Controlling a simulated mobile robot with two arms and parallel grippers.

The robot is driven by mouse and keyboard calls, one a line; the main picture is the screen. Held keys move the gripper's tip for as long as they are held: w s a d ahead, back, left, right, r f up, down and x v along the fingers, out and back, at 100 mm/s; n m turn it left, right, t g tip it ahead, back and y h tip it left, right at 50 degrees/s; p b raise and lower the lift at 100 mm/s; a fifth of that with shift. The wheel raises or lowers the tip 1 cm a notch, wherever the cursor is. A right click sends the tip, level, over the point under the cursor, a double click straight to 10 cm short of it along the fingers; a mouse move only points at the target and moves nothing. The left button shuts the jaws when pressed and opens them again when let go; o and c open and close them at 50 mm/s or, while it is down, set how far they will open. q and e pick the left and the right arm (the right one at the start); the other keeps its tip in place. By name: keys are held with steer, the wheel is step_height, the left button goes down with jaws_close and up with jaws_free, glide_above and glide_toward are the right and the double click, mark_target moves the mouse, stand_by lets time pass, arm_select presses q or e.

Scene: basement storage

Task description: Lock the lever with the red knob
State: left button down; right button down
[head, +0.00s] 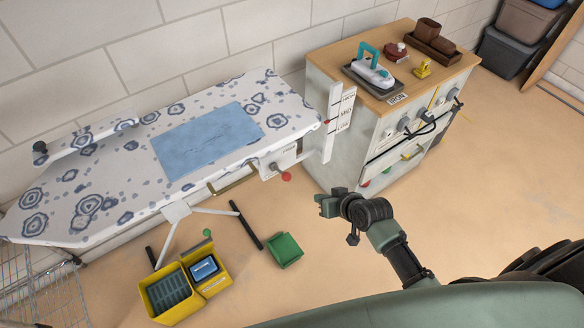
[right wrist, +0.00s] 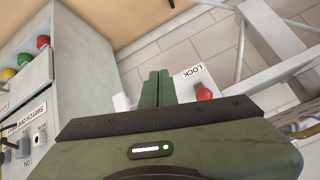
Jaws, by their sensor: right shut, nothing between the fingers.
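The red knob (head: 286,176) is on a lever at the right end of the ironing board (head: 90,205), beside a white plate (head: 277,163) under the board's edge. In the right wrist view the red knob (right wrist: 204,94) shows just right of my fingertips, with a white plate marked LOCK (right wrist: 192,73) behind it. My right gripper (head: 322,205) is in front of the board's right end, a little right of and below the knob in the head view. Its fingers (right wrist: 158,88) are shut and empty, apart from the knob. My left gripper is out of view.
A cabinet (head: 345,150) with a wooden top stands right of the board, close to my right gripper. An upright height scale (head: 338,122) stands between them. A yellow bin (head: 170,293) and a green box (head: 285,250) are on the floor.

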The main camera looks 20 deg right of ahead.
steer(key=w+a+r+n+t+y, duration=0.1)
steer(key=w+a+r, duration=0.1)
steer(key=r, duration=1.2)
steer(key=shift+w+t+y, duration=0.3)
steer(key=shift+w+t, duration=0.1)
steer(key=shift+w, duration=0.3)
steer(key=shift+w+a+f, duration=0.1)
steer(key=shift+a, duration=0.05)
glide_above(287, 176)
steer(key=w+d, duration=0.2)
step_height(287, 176, down, 5)
steer(key=shift+s+a+f+p, duration=0.1)
steer(key=shift+s+f, duration=0.25)
steer(key=shift+f, duration=0.35)
steer(key=shift+s+a+f+p, duration=0.1)
steer(key=shift+s+f, duration=0.25)
steer(key=shift+f, duration=0.3)
steer(key=shift+s+a+f+p, duration=0.1)
steer(key=shift+s+f, duration=0.25)
steer(key=shift+f, duration=0.35)
